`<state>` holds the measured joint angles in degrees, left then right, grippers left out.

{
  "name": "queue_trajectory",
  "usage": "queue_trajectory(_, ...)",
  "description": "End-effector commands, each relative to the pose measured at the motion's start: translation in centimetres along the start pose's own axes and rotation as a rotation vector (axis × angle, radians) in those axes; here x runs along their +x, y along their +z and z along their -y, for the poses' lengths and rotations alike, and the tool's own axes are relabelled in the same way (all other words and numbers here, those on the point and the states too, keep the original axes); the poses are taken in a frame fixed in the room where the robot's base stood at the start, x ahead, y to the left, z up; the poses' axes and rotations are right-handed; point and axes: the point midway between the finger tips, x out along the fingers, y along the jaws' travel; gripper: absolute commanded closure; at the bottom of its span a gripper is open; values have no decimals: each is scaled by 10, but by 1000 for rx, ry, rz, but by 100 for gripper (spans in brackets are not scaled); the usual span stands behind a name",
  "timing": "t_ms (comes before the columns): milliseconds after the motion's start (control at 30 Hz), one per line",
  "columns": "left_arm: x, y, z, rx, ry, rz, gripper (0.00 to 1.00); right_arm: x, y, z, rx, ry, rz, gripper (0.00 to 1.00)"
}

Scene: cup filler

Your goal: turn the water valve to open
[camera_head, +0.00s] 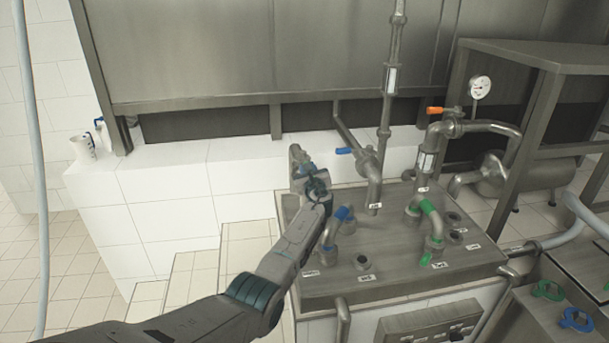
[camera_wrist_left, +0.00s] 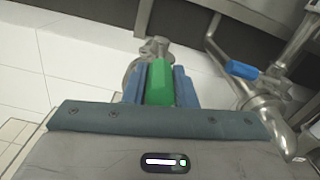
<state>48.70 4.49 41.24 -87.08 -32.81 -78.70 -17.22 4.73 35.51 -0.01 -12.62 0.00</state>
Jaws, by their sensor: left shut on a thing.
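My left arm reaches in from the left in the head view, and its gripper (camera_head: 306,172) is at the back left corner of the metal panel. In the left wrist view the two blue fingers stand on either side of a green handle (camera_wrist_left: 159,82) and are shut on it. A grey metal valve body (camera_wrist_left: 156,47) shows just beyond the handle; it also shows in the head view (camera_head: 296,154). The green handle is hidden by my gripper in the head view. No label on this valve is readable. My right gripper is not in view.
A blue-handled valve (camera_head: 343,151) is close on the right; its lever also shows in the left wrist view (camera_wrist_left: 241,70). An orange lever (camera_head: 435,110) and a gauge (camera_head: 480,87) are further right. Bent pipes crowd the metal panel (camera_head: 390,262). Tiled steps (camera_head: 192,290) lie left.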

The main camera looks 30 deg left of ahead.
Motion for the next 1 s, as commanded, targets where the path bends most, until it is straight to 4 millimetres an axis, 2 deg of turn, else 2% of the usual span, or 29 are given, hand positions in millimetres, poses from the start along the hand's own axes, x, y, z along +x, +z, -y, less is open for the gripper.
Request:
queue_trajectory(467, 0, 3, 2, -1, 15, 5, 100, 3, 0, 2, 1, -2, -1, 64)
queue_trajectory(500, 0, 3, 2, -1, 15, 5, 71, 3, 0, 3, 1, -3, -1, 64)
queue_trajectory(600, 0, 2, 2, -1, 14, 4, 54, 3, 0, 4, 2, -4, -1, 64)
queue_trajectory(1000, -6, 0, 2, 1, 13, 2, 54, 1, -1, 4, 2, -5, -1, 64)
